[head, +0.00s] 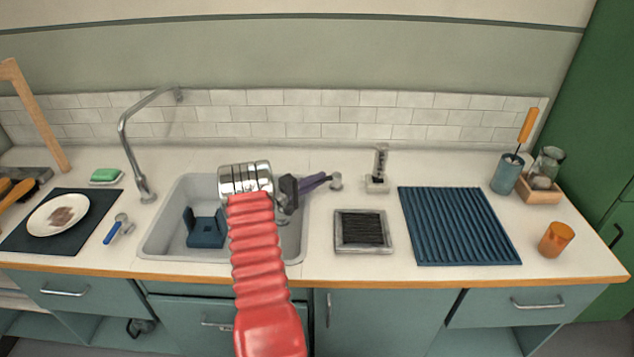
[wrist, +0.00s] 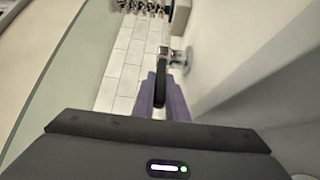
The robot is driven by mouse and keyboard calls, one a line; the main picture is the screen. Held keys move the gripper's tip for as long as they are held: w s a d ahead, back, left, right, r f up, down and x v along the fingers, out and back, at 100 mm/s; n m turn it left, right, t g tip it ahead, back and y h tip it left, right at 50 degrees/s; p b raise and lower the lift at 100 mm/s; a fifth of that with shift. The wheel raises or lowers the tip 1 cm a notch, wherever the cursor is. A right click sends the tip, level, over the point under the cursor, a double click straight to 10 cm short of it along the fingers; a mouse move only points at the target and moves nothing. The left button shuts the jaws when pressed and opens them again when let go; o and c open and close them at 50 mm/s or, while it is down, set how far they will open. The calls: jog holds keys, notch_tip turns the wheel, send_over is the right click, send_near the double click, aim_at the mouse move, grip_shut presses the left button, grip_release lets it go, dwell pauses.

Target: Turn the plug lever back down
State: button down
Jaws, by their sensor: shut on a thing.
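The plug lever is a black handle (wrist: 161,76) on a round chrome mount, seen in the wrist view between my purple fingers. In the head view its chrome mount (head: 336,181) stands on the counter just right of the sink. My gripper (head: 324,178) reaches over the sink's right side to this mount. In the wrist view my gripper (wrist: 163,92) is shut on the black handle, one finger on each side. The fingers hide the handle's lower part, and its exact angle is hard to tell.
The sink (head: 160,236) holds a blue caddy (head: 206,236). A small upright metal fitting (head: 378,170), a framed bristle pad (head: 363,231) and a ribbed blue mat (head: 458,226) lie to the right. The tiled wall (head: 300,125) is close behind.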

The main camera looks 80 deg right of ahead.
jog(key=shift+s+a+f+t, duration=0.1)
jog(key=shift+t, duration=0.2)
jog(key=shift+s+a+n+t+h, duration=0.2)
jog(key=shift+a+n+t+h, duration=0.1)
jog(key=shift+n+t+h, duration=0.35)
jog(key=c, duration=1.8)
grip_release()
jog(key=shift+o, duration=0.2)
jog(key=shift+w+a, duration=0.1)
jog(key=shift+w, duration=0.05)
jog(key=v, duration=1.3)
jog(key=shift+a, duration=0.3)
jog(key=shift+c, duration=0.4)
